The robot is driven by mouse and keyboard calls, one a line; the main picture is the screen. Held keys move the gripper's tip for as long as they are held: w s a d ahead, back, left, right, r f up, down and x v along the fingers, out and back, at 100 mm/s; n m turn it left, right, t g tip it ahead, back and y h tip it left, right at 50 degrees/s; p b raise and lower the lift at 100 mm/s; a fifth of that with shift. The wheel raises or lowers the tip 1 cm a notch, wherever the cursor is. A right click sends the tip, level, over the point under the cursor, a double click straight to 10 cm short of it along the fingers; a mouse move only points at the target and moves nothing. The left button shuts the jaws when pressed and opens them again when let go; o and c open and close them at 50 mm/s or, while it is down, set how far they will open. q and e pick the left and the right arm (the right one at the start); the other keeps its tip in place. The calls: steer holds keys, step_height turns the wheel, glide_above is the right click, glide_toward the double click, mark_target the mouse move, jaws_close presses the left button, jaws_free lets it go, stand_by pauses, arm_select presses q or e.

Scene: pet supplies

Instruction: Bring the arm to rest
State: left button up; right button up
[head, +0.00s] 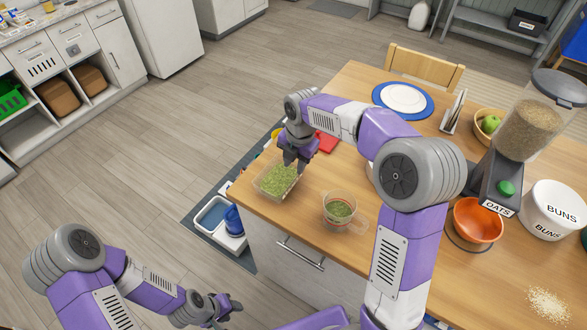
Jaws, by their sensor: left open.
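My left arm is folded low at the bottom left, off the table's side. Its gripper (236,304) is open and empty over the floor in front of the table. My right arm reaches over the wooden table, with its gripper (296,166) pointing down at the far edge of a clear container (258,190) of green pellets. I cannot tell whether the right gripper touches the container or whether its fingers are apart.
A measuring cup (332,219) of green pellets stands right of the container. An orange bowl (478,220) sits below the oats dispenser (530,128). A white BUNS tub (553,208) and spilled grains (547,304) are at right. The floor (130,160) at left is clear.

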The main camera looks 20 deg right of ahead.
steer(key=shift+r, duration=0.25)
stand_by(0.3)
